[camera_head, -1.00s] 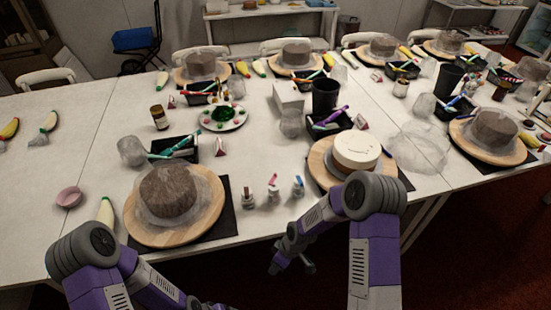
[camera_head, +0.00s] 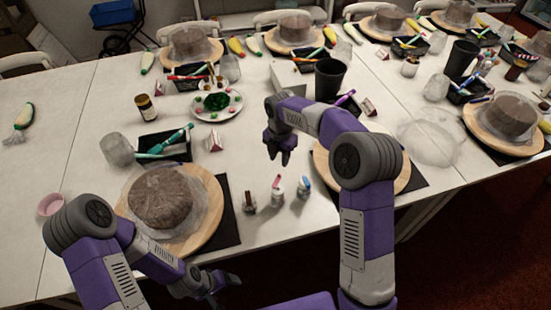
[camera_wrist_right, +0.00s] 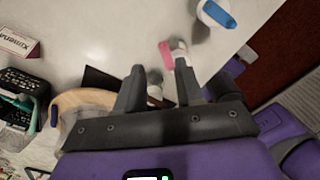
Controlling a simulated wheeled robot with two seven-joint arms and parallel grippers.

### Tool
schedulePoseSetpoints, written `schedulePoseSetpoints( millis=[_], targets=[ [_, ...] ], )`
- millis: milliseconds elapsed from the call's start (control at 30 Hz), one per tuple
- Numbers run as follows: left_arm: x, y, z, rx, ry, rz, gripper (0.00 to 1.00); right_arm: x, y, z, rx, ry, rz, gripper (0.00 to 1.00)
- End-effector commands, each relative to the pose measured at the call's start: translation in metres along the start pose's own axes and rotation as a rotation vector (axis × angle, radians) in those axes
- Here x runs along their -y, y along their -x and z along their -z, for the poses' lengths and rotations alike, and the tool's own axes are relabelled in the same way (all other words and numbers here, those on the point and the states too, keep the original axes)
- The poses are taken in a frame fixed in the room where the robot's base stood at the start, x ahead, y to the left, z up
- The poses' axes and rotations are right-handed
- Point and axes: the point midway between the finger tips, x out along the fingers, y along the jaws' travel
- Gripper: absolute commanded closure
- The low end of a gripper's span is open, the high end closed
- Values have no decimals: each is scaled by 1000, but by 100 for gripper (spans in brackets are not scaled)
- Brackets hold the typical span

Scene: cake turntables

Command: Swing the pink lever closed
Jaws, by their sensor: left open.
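A small white bottle with a pink lever (camera_head: 276,180) stands near the front table edge, between two similar small bottles. In the right wrist view the pink lever (camera_wrist_right: 166,55) sticks out to the side of its bottle top, beyond my fingertips. My right gripper (camera_head: 282,157) hangs over the table behind the bottles, apart from them. In its wrist view the two fingers (camera_wrist_right: 160,75) are apart with nothing held. My left gripper (camera_head: 228,283) is open and empty, low in front of the table edge.
A bottle with a blue lever (camera_head: 303,184) stands to the right, and a darker small one (camera_head: 249,203) to the left. A brown cake (camera_head: 159,197) on a wooden turntable is further left. My right arm partly covers another turntable (camera_head: 404,175).

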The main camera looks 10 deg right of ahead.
Motion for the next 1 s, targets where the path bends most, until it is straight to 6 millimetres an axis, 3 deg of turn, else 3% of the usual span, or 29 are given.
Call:
schedulePoseSetpoints(
  millis=[433,833,1000],
  targets=[
    [6,-14,0,1,1,0,18,1,-66,0,-3,-1,4,63],
    [6,-15,0,1,1,0,18,1,-74,0,-1,-2,2,63],
    [6,-15,0,0,0,0,18,1,-74,0,-2,-2,2,88]
  ],
)
